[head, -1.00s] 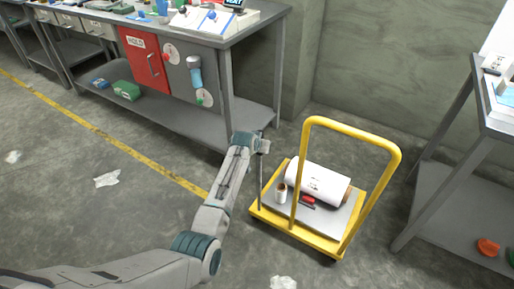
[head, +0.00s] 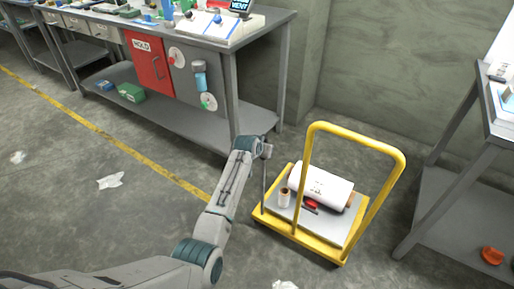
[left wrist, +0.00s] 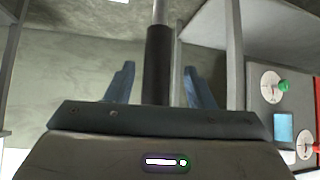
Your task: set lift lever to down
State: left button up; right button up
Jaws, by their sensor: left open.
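A thin upright rod (head: 264,185), which looks like the lift lever, stands at the left edge of the yellow cart (head: 302,239). In the left wrist view its dark grip (left wrist: 158,62) lies between my two blue-grey fingers, with a gap on each side. My left gripper (head: 265,151) is at the top of the rod in the head view, and in the left wrist view (left wrist: 156,88) its fingers are spread open. The arm's end partly hides the rod's top. My right gripper is not in view.
A workbench (head: 264,32) with a red door (head: 148,65) stands behind; another table (head: 472,130) is at the right.

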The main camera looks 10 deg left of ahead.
pick_arm(q)
jog(key=p+v, duration=0.1)
jog(key=v, duration=0.8)
jog(key=shift+s+a+r, duration=0.2)
jog(key=shift+r, duration=0.05)
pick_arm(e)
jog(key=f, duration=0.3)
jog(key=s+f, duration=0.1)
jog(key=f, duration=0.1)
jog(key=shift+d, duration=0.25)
